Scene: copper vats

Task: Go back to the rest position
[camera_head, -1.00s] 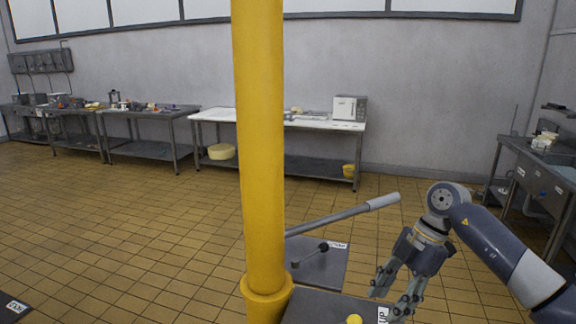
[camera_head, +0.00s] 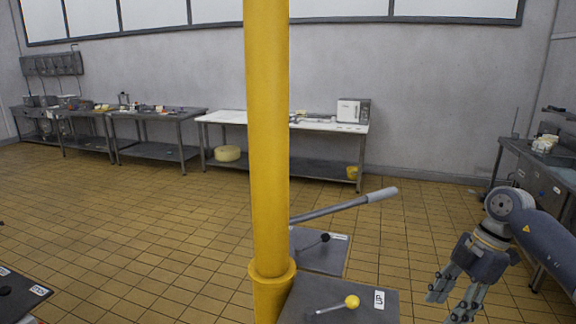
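My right gripper (camera_head: 452,300) hangs at the lower right with its fingers spread and nothing between them. It is to the right of a grey panel (camera_head: 372,313) that carries a lever with a yellow ball knob (camera_head: 352,301) and a white label (camera_head: 379,299). The gripper is apart from the knob. My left gripper is not in view.
A yellow pillar (camera_head: 268,150) stands in front of me. Behind it are a panel with a black-knobbed lever (camera_head: 325,238) and a long grey handle (camera_head: 345,206). Another labelled panel (camera_head: 15,297) is at lower left. Tables (camera_head: 225,117) line the far wall; tiled floor between is clear.

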